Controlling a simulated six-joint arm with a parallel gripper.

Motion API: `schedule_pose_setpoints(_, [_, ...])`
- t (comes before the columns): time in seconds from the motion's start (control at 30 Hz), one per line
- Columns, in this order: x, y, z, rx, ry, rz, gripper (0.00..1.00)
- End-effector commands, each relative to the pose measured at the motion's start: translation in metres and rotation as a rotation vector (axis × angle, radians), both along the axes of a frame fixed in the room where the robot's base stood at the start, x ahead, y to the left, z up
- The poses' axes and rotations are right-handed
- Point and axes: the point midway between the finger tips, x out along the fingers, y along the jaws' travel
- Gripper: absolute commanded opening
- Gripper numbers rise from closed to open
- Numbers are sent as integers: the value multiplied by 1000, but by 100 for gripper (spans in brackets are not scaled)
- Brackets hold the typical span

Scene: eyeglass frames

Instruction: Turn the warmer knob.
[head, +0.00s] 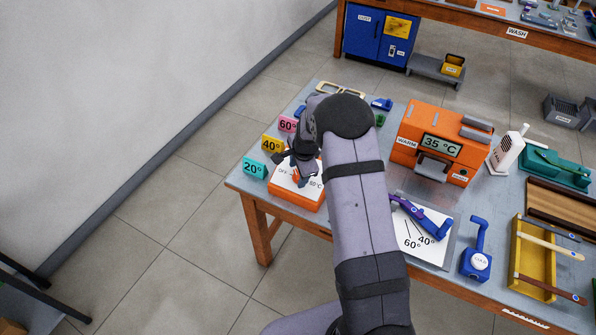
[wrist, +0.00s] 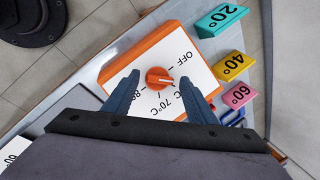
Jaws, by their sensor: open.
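The warmer knob is an orange dial (wrist: 160,78) with a light pointer mark, in the middle of a white-topped orange box (wrist: 117,60). The box face carries "OFF", "70°C" and a partly hidden "8..." mark. In the wrist view the pointer is turned towards the right, between "OFF" and "70°C". My gripper (wrist: 160,88) is open, with one blue-grey finger on each side of the knob and a gap to it on both sides. In the head view the same box (head: 283,188) sits at the table's left front corner, and my gripper (head: 298,165) is over it, partly hiding the knob.
An orange warmer reading 35 °C (head: 440,143) stands to the right. The table edge is close to the box.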

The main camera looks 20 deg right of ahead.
Motion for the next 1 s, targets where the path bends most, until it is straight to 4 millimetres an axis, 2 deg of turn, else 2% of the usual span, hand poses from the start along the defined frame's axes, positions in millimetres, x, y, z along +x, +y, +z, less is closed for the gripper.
schedule_pose_setpoints(0.03, [0, 0, 0, 0, 0, 0, 51])
schedule_pose_setpoints(0.2, [0, 0, 0, 0, -1, 0, 12])
schedule_pose_setpoints(0.63, [2, 0, 1, -19, 14, 54, 12])
schedule_pose_setpoints(1.0, [5, 2, 1, -101, 92, 287, 12])
